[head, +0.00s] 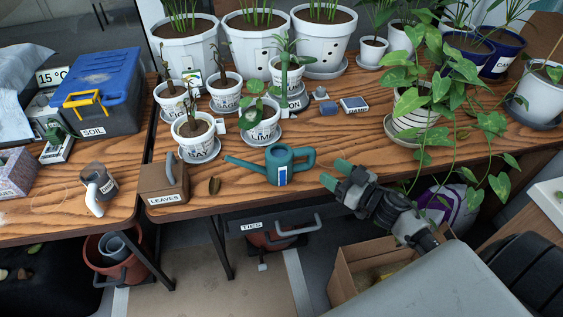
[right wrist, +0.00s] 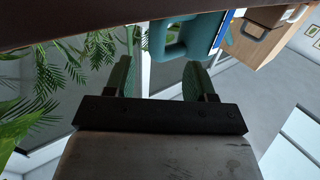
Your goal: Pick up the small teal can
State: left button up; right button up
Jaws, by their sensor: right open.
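The small teal can (head: 283,165) is a watering can with its spout to the left, its loop handle to the right and a blue-and-white label. It stands upright near the front edge of the wooden table. My right gripper (head: 335,173) is open and empty, just right of the can's handle and apart from it. In the right wrist view the teal can (right wrist: 178,40) shows upside down beyond the open green fingertips of the right gripper (right wrist: 158,76). My left gripper is not in view.
A brown box labelled LEAVES (head: 164,184) stands left of the can. A trailing plant (head: 437,95) hangs over the table at the right. A cardboard box (head: 362,268) sits below the gripper. The table right of the handle is mostly bare.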

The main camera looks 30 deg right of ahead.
jog(key=shift+w+a+f, duration=0.1)
jog(key=shift+w+f, duration=0.05)
jog(key=shift+w, duration=0.55)
jog(key=x, duration=0.5)
jog(key=shift+f, duration=0.15)
jog(key=shift+s, duration=0.1)
jog(key=shift+c, duration=0.2)
grip_shut()
jog(key=shift+s+r, duration=0.1)
jog(key=shift+r, duration=0.15)
jog(key=v, duration=1.7)
jog(key=shift+s+d, duration=0.25)
jog(key=shift+s, duration=0.05)
